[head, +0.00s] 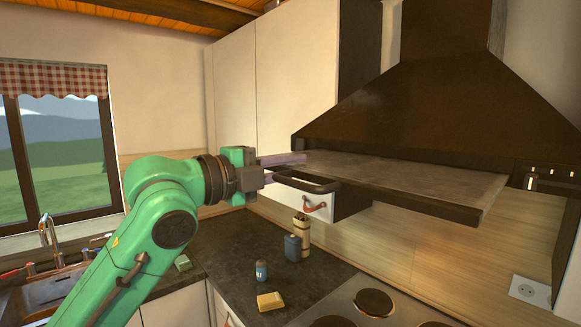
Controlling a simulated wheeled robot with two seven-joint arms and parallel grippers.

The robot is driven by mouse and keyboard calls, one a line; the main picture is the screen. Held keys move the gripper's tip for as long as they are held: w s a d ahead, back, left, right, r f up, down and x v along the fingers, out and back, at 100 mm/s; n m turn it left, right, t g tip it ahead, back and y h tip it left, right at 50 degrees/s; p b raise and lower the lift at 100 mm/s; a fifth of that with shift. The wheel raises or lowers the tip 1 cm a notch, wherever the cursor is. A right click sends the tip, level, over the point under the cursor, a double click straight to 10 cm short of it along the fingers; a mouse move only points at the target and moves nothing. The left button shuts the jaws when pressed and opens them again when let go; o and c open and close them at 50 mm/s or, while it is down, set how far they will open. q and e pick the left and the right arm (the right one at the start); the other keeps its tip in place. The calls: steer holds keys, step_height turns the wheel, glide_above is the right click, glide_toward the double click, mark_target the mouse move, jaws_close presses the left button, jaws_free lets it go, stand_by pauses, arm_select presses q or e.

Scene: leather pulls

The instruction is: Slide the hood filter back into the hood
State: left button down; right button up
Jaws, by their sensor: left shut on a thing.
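The hood (430,105) is dark brown and hangs on the wall at the upper right. The hood filter (410,176) is a flat grey panel with a dark edge. It sticks out from under the hood toward the left and front, roughly level, with its far side by the hood's lower rim. A dark bar handle (318,186) runs along its left end. My left gripper (283,171) comes in from the left and is shut on the filter at this handle. The exact contact is partly hidden by the fingers. My right gripper is out of view.
A cooktop (368,303) lies below the filter. The dark counter (225,250) holds a blue canister (292,248), a small blue bottle (261,271) and a yellow block (270,301). White wall cabinets (285,90) stand behind my gripper. A sink (55,292) is at the left.

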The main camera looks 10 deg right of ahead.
mark_target(326, 159)
arm_select(q)
steer(key=shift+x, duration=4.45)
steer(key=shift+w+a, duration=0.1)
steer(key=shift+w, duration=0.1)
steer(key=c, duration=0.9)
jaws_free()
steer(key=shift+o, duration=0.5)
steer(key=shift+a, duration=0.1)
steer(key=shift+s, duration=0.1)
